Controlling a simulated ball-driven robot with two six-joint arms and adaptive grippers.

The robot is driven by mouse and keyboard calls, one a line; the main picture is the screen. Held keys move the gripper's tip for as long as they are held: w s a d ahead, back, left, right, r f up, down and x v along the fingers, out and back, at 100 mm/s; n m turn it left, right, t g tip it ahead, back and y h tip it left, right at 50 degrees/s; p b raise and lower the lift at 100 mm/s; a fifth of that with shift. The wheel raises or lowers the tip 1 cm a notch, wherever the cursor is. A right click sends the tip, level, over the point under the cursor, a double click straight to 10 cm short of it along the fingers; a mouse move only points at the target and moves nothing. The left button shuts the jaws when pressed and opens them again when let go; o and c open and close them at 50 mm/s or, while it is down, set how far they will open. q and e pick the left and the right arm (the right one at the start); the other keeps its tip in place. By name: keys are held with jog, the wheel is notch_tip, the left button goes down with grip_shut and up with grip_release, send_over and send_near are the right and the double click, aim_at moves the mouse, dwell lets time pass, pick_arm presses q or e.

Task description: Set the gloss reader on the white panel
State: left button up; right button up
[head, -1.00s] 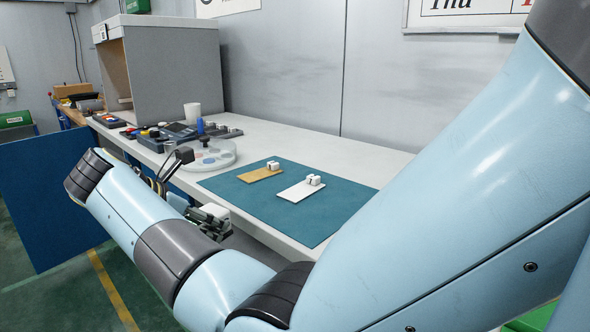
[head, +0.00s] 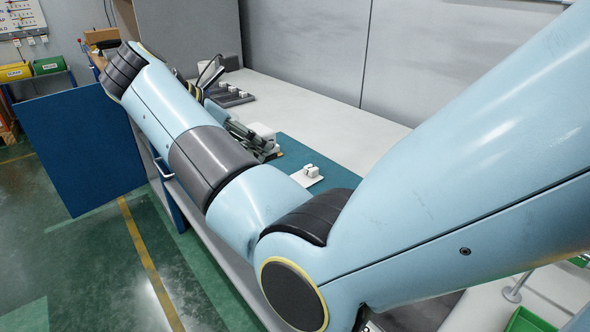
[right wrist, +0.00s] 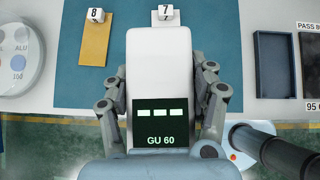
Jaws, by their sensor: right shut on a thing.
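My right gripper (head: 262,144) is shut on the gloss reader (head: 262,131), a white block. In the right wrist view the reader (right wrist: 155,60) lies between the gripper fingers (right wrist: 162,95), its dark screen showing three dashes and "GU 60". The white panel (head: 303,181) lies on the teal mat, with a small white block on it, just right of the gripper in the head view. In the right wrist view the block marked 7 (right wrist: 166,13) shows past the reader's far end; the reader hides most of the panel. Whether they touch cannot be told. My left gripper is not in view.
A tan panel (right wrist: 94,45) with a block marked 8 lies left of the reader on the teal mat (right wrist: 215,50). A round white plate (right wrist: 18,58) stands further left. A dark tray (right wrist: 275,60) is at right.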

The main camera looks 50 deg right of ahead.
jog(key=d+f, duration=0.1)
jog(key=d, duration=0.2)
jog(key=s+d+f+p, duration=0.1)
jog(key=d+f, duration=0.1)
jog(key=d, duration=0.1)
jog(key=d+f+p, duration=0.1)
jog(key=d+f, duration=0.1)
jog(key=d, duration=0.1)
jog(key=shift+s, duration=0.35)
jog(key=shift+d+f, duration=0.1)
jog(key=shift+f, duration=0.15)
notch_tip(320, 180, down, 4)
jog(key=shift+p, duration=0.45)
jog(key=shift+f, duration=0.15)
jog(key=o, duration=1.6)
jog(key=shift+o, duration=0.2)
